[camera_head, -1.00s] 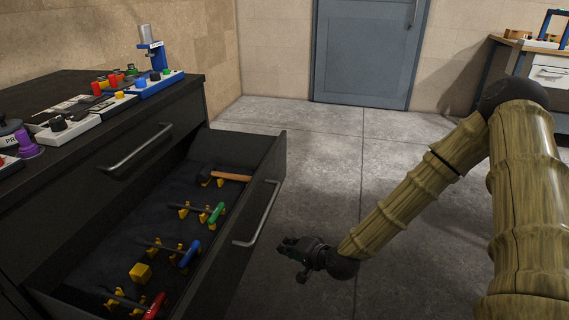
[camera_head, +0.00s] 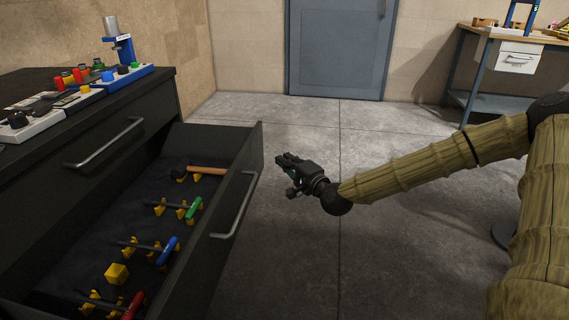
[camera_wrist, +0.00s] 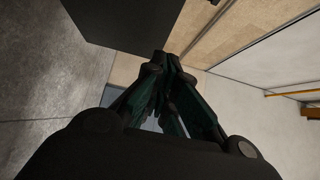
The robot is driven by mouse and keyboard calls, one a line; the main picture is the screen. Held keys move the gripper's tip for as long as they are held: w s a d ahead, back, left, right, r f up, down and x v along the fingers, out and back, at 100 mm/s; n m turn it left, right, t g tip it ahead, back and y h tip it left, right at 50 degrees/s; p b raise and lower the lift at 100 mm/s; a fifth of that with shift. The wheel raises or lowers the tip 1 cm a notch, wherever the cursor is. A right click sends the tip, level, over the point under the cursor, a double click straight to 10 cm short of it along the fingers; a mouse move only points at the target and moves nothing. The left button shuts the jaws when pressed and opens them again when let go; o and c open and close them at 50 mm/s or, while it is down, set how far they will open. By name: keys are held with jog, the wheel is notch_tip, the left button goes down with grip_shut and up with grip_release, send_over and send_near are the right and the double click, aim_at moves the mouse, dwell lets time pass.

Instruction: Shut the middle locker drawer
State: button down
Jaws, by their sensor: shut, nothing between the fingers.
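The middle locker drawer (camera_head: 214,190) stands pulled out of the dark cabinet at the left of the head view. It holds a hammer, several tools with coloured handles on yellow holders, and a yellow block. A metal bar handle (camera_head: 238,206) is on its front. My gripper (camera_head: 283,160) is in the air to the right of the drawer front, near its far end, apart from it. My gripper's fingers (camera_wrist: 172,62) show closed together and empty in the wrist view. A dark flat panel (camera_wrist: 125,20) at the top of the wrist view may be the drawer front.
A shut drawer with a bar handle (camera_head: 105,145) is above the open one. Switch boxes and a blue stand (camera_head: 122,48) are on the cabinet top. A workbench (camera_head: 500,60) stands at the back right. The floor (camera_head: 300,250) right of the drawer is clear.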

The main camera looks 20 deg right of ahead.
jog(key=b, duration=0.2)
send_near(252, 143)
jog(key=w+d, duration=0.2)
jog(key=d, duration=0.1)
jog(key=shift+w+a+f+b, duration=0.1)
jog(key=shift+w+a+b, duration=0.05)
jog(key=shift+w+a, duration=0.65)
jog(key=shift+w+a+b, duration=0.15)
jog(key=shift+w+a, duration=0.35)
jog(key=shift+a, duration=0.55)
